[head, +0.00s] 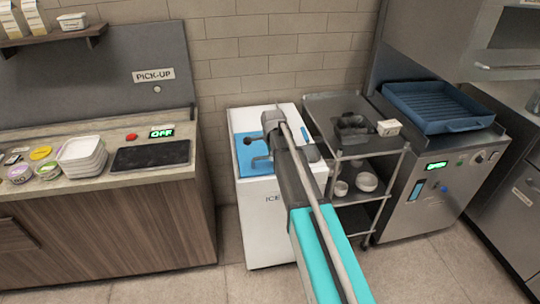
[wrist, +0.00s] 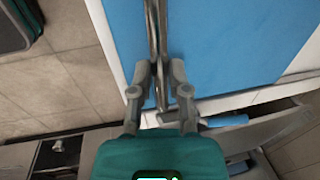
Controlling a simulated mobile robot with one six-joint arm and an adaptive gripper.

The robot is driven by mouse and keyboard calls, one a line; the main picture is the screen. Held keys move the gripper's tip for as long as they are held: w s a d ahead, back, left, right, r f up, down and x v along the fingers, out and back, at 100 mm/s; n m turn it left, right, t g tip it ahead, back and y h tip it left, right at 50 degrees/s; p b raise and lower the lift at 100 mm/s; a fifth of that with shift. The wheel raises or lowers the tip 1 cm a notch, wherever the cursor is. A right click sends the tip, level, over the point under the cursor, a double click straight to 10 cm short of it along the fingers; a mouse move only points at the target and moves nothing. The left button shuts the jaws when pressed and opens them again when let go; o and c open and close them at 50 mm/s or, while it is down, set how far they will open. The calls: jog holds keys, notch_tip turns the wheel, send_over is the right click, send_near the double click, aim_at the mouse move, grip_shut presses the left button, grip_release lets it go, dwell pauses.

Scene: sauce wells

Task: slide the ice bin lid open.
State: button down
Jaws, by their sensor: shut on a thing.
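The ice bin (head: 265,225) is a white box marked "ICE", standing between the counter and the cart. Its blue lid (head: 242,162) shows on top on both sides of my arm, and as a wide blue panel in the wrist view (wrist: 240,45). A metal bar handle (wrist: 157,28) runs along the lid. My gripper (wrist: 160,75) is shut on this handle, one finger on each side. In the head view my gripper (head: 254,150) is over the lid; my arm hides much of the bin top, and I cannot tell whether the lid is open.
The wooden counter (head: 110,230) at left holds stacked white containers (head: 82,155) and a dark pad (head: 152,156). A metal cart (head: 345,198) with bowls stands close at the bin's right. Further right is a machine with a blue tray (head: 435,105). Floor is clear in front.

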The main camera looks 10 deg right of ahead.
jog(key=shift+a, duration=0.1)
jog(key=shift+w, duration=0.5)
send_over(261, 132)
jog(key=shift+w, duration=0.25)
jog(key=c, duration=0.6)
grip_release()
